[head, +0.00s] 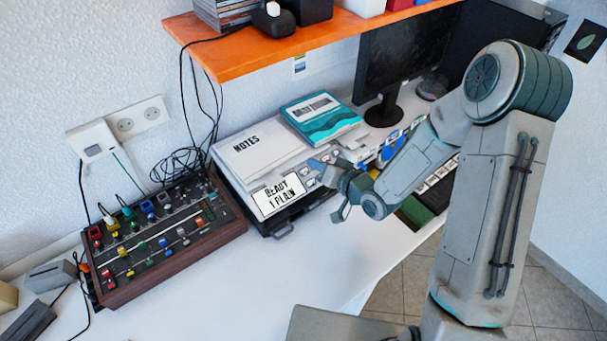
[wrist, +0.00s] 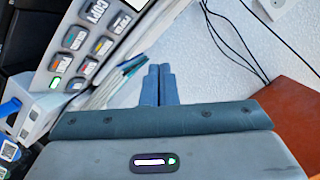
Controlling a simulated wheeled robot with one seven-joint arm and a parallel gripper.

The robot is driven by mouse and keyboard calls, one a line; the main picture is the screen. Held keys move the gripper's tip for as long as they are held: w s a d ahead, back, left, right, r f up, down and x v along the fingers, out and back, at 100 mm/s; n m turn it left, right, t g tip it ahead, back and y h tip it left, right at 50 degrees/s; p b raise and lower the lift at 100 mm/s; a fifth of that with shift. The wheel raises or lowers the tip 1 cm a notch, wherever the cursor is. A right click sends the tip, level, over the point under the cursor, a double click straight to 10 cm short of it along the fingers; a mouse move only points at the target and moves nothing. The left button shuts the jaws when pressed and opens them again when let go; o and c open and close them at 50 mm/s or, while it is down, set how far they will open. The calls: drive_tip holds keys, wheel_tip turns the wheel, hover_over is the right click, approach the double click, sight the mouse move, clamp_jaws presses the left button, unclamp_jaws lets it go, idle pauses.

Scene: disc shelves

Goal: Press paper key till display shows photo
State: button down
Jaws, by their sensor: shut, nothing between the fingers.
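The display (head: 279,194) on the front of the printer (head: 235,184) reads "READY 1 PLAIN", so it shows plain, not photo. Small keys (head: 308,178) sit just right of the display, partly hidden by my gripper. My gripper (head: 320,166) is shut and empty, close to the key panel; whether it touches a key cannot be told. In the wrist view, the shut fingers (wrist: 158,70) point up, right of and apart from the tilted panel (wrist: 112,35).
A pad marked "NOTES" (head: 258,150) and a teal book (head: 320,118) lie on the printer. A box of coloured knobs (head: 155,238) stands to its left. An orange shelf (head: 260,52) hangs above, with a monitor (head: 402,60) behind.

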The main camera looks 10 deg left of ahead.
sight(304, 172)
drive_tip(key=f, duration=0.1)
drive_tip(key=f+b, duration=0.1)
drive_tip(key=w+a+f+b, duration=0.1)
drive_tip(key=shift+w+a+f, duration=0.1)
drive_tip(key=shift+f, duration=0.3)
drive_tip(key=shift+w+a+f+b, duration=0.35)
drive_tip(key=shift+f+b, duration=0.2)
drive_tip(key=shift+b, duration=0.1)
idle(1.0)
drive_tip(key=shift+w+a+f+b, duration=0.1)
drive_tip(key=shift+f+b, duration=0.25)
drive_tip(key=shift+b, duration=0.2)
drive_tip(key=shift+w+a+f+b, duration=0.1)
drive_tip(key=shift+a+f+b, duration=0.05)
drive_tip(key=shift+f+b, duration=0.25)
idle(0.6)
drive_tip(key=shift+r, duration=0.2)
drive_tip(key=shift+s+d+r+p, duration=0.3)
drive_tip(key=shift+r+p, duration=0.15)
drive_tip(key=shift+r, duration=0.15)
